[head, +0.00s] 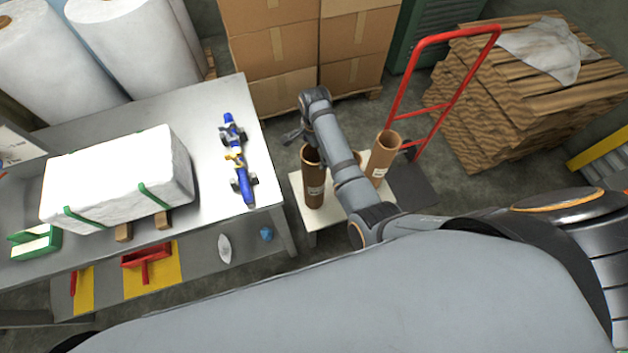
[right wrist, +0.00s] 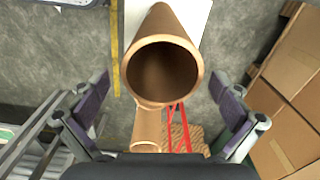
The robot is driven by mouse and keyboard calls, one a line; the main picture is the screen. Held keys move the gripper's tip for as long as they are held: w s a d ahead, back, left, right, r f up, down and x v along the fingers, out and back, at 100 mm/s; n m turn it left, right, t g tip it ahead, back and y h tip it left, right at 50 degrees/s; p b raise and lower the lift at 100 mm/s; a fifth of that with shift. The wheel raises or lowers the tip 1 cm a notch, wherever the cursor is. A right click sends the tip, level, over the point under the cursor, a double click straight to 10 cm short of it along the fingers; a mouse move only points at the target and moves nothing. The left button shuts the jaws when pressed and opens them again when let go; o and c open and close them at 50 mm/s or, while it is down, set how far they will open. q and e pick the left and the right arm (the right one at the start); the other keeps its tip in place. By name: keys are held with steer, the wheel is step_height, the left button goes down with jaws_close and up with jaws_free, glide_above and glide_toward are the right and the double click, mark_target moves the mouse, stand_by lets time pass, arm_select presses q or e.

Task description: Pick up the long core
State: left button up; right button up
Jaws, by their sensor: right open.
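I cannot tell for sure which is the long core. My right gripper (head: 294,136) is just beyond the left core, its arm passing between the two. In the right wrist view, the gripper (right wrist: 158,88) is open, with a core's round open mouth (right wrist: 162,43) between its fingers and no visible contact. A second core (right wrist: 146,130) shows below it. My left gripper is not in view.
A white table (head: 215,190) at left holds a wrapped white block (head: 110,180) and a blue tool (head: 238,160). A red hand truck (head: 445,38), a stack of brown boards (head: 530,100) and cardboard boxes (head: 270,50) stand behind the stand.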

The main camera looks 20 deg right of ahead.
mark_target(314, 181)
steer(key=shift+w+a+f, duration=0.1)
steer(key=shift+f, duration=1.6)
steer(key=shift+w+a+f, duration=0.1)
steer(key=shift+f, duration=1.6)
steer(key=shift+s, duration=0.2)
steer(key=c, duration=1.6)
steer(key=shift+r+p, duration=0.1)
steer(key=shift+p, duration=0.2)
